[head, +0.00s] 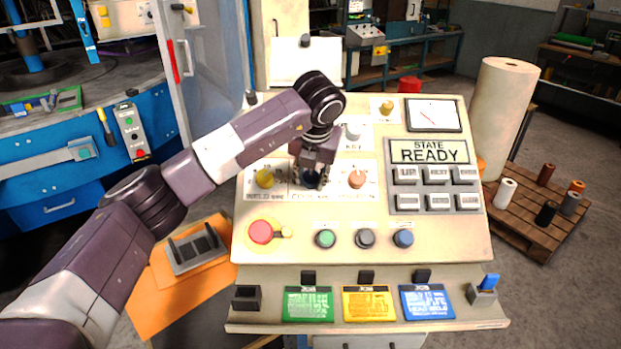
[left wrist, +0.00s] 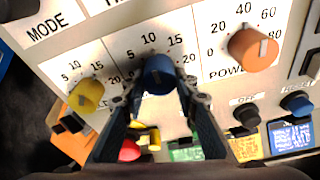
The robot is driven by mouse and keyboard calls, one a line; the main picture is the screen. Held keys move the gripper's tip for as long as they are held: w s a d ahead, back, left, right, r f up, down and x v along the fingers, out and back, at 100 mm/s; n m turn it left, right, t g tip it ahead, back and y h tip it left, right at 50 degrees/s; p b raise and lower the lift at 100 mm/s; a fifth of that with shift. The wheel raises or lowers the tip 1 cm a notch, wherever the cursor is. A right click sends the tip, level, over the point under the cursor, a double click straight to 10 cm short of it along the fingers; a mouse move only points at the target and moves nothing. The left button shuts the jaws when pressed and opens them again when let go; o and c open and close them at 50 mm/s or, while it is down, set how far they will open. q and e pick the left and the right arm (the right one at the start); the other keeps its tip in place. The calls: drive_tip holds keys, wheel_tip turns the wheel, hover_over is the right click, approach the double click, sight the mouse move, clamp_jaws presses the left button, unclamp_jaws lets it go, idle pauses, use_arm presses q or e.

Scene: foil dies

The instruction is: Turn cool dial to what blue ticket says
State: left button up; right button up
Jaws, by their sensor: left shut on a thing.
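The blue dial (head: 311,181) is in the middle of a row of three dials on the cream panel. In the left wrist view the blue dial (left wrist: 158,74) sits under a scale with 5, 10 and 15; its pointer is hard to make out. My left gripper (head: 312,174) reaches down over it, and its fingers are shut on the dial's sides. The dial's name label is hidden or too small to read. The blue ticket (head: 428,302) stands at the panel's lower right, and its print is too blurred to read. My right gripper is not in view.
A yellow dial (head: 265,178) is left of the blue one and an orange dial (head: 357,179) right. Below are a red button (head: 261,232) and green, black and blue buttons. Green (head: 307,304) and yellow (head: 369,303) tickets stand beside the blue ticket. A display (head: 429,151) reads STATE READY.

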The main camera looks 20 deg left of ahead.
use_arm(q)
drive_tip(key=shift+c, duration=0.2)
drive_tip(key=shift+m+b, duration=0.55)
drive_tip(key=shift+m, duration=0.35)
drive_tip(key=m+b, duration=0.1)
drive_tip(key=m, duration=0.2)
drive_tip(key=m+y+b, duration=0.1)
drive_tip(key=m, duration=0.1)
drive_tip(key=shift+a+m+y+b, duration=0.1)
drive_tip(key=shift+m+y+b, duration=0.2)
drive_tip(key=shift+m+b, duration=0.1)
drive_tip(key=m+t+b, duration=0.1)
drive_tip(key=m+b, duration=0.1)
drive_tip(key=m, duration=0.3)
drive_tip(key=shift+w+r+y, duration=0.1)
drive_tip(key=shift+y, duration=0.2)
drive_tip(key=shift+w+r+m+t+b, duration=0.1)
drive_tip(key=shift+m+t+b, duration=0.25)
drive_tip(key=shift+m, duration=0.85)
drive_tip(key=shift+r+m+t+b, duration=0.15)
drive_tip(key=shift+m+b, duration=0.25)
drive_tip(key=shift+m, duration=0.8)
drive_tip(key=shift+o, duration=0.2)
drive_tip(key=shift+f, duration=0.1)
drive_tip(key=o, duration=1.1)
